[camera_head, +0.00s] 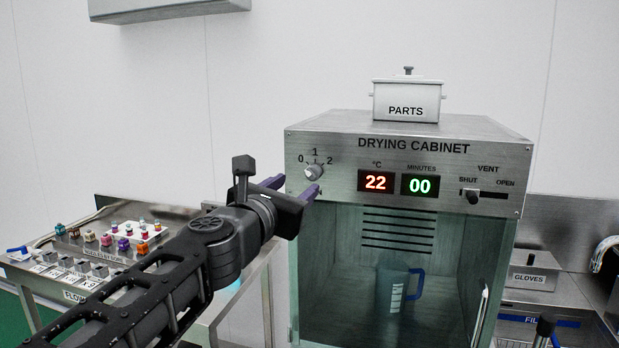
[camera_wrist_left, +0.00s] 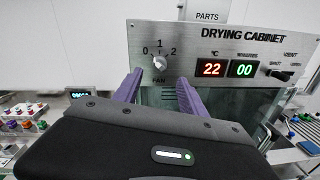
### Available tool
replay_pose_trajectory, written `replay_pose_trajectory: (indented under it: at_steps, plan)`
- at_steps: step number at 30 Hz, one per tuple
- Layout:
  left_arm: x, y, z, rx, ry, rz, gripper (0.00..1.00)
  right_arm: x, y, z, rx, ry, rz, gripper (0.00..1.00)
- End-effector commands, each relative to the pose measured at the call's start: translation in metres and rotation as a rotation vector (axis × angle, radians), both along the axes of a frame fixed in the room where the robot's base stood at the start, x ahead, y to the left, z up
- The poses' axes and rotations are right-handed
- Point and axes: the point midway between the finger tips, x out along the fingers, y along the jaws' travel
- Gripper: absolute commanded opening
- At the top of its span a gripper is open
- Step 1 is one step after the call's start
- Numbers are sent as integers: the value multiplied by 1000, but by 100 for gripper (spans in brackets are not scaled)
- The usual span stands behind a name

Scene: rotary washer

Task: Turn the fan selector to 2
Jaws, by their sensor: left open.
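The fan selector (camera_head: 314,172) is a small round metal knob at the upper left of the drying cabinet's front panel, with the marks 0, 1 and 2 around its top. My right gripper is not in view.
The drying cabinet (camera_head: 410,215) has red 22 and green 00 displays and a vent slider (camera_head: 473,196) near SHUT. A jug (camera_head: 395,292) stands inside. A white PARTS pot (camera_head: 408,98) sits on top. A bench with small coloured parts (camera_head: 122,240) is at left.

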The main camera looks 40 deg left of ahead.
Motion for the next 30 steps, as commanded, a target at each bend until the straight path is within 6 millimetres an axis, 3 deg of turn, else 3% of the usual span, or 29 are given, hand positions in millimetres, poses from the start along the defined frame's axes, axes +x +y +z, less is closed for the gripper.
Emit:
replay_pose_trajectory:
  at_steps: [5,18,28,30]
  plan:
    - [14,4,-2,0,1,-1,49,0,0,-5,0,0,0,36]
    - [71,20,-1,2,1,0,49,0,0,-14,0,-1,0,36]
    - [74,21,0,2,0,1,49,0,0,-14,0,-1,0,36]
    - [74,21,0,2,0,1,43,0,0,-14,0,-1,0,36]
